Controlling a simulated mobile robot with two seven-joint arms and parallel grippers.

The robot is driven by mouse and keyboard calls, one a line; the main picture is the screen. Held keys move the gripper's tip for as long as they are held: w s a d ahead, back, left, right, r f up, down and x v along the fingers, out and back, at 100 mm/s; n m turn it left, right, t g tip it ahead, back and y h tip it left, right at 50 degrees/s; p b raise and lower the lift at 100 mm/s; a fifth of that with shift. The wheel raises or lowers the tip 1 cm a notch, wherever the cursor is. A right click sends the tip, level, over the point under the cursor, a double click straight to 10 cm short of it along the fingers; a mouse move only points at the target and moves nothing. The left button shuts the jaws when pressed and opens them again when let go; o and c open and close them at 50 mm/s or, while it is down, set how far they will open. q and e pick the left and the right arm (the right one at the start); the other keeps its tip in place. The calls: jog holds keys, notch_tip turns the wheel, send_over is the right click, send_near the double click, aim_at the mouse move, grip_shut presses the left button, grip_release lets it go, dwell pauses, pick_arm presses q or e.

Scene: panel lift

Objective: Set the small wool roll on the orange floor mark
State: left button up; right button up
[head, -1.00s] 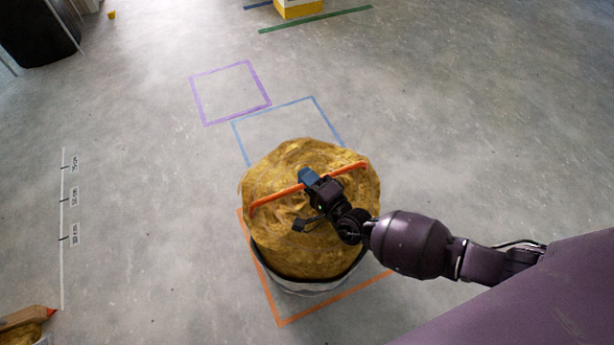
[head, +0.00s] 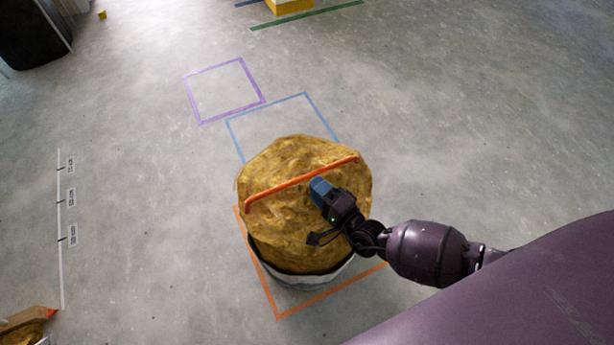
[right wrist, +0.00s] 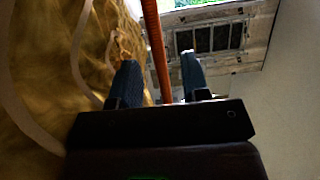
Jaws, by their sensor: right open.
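The wool roll (head: 285,230), yellow-brown with a pale wrapped base, stands upright at the orange floor mark (head: 264,287). An orange strap handle (head: 285,184) spans the roll's top. My right gripper (head: 319,187) is over the roll, open, just on the near side of the handle and apart from it. In the right wrist view the open fingers (right wrist: 157,75) face the handle (right wrist: 155,45), with the roll (right wrist: 50,60) at left. My left gripper is not in view.
A blue floor outline (head: 270,112) lies just behind the roll, and a purple one (head: 225,92) beyond it. A scale line (head: 62,235) runs along the left floor. A wool piece with an orange end (head: 28,320) shows at lower left. Floor to the right is clear.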

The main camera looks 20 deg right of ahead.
pick_arm(q)
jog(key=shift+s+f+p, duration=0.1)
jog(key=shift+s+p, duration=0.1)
jog(key=shift+p, duration=0.1)
pick_arm(e)
jog(key=v, duration=0.5)
jog(key=shift+s+d, duration=0.15)
jog(key=shift+s, duration=0.2)
